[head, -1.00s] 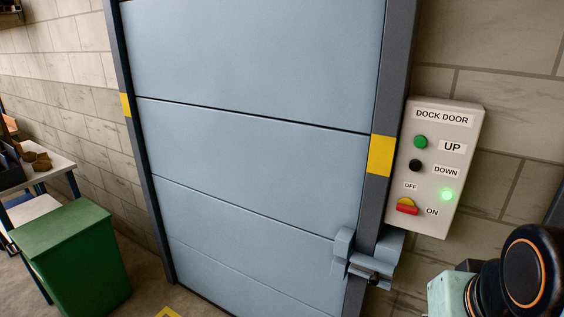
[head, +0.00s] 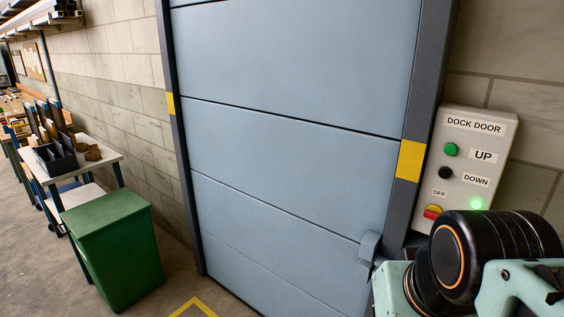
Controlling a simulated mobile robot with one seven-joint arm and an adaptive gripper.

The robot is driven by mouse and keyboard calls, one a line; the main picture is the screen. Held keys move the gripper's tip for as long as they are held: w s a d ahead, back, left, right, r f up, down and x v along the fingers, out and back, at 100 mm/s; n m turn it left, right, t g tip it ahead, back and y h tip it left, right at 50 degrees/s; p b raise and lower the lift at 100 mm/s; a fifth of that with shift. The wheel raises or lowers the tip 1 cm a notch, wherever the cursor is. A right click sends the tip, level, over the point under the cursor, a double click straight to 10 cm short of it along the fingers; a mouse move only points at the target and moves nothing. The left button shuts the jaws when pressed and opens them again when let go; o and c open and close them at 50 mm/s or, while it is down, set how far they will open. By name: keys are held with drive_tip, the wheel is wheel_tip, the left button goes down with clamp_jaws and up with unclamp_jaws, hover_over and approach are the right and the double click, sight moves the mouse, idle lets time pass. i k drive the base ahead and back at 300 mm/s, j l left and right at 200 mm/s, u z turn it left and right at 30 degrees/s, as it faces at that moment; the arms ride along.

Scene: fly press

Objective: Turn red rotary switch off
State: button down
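The red rotary switch (head: 432,212) sits on a yellow base low on the grey DOCK DOOR control box (head: 476,125), at the right. The OFF label shows just above it; the ON label is hidden behind my arm. A green light (head: 476,203) glows on the box, right of the switch. My arm's black and pale green links cover the lower right corner and come close to the switch in the picture. My gripper is not in view.
The blue-grey dock door (head: 290,130) fills the middle, with a latch (head: 368,252) at its lower right. A green bin (head: 112,245) and a table (head: 95,165) with trays stand at the left. Yellow tape (head: 195,304) marks the floor.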

sight(432, 213)
drive_tip(key=z, duration=0.7)
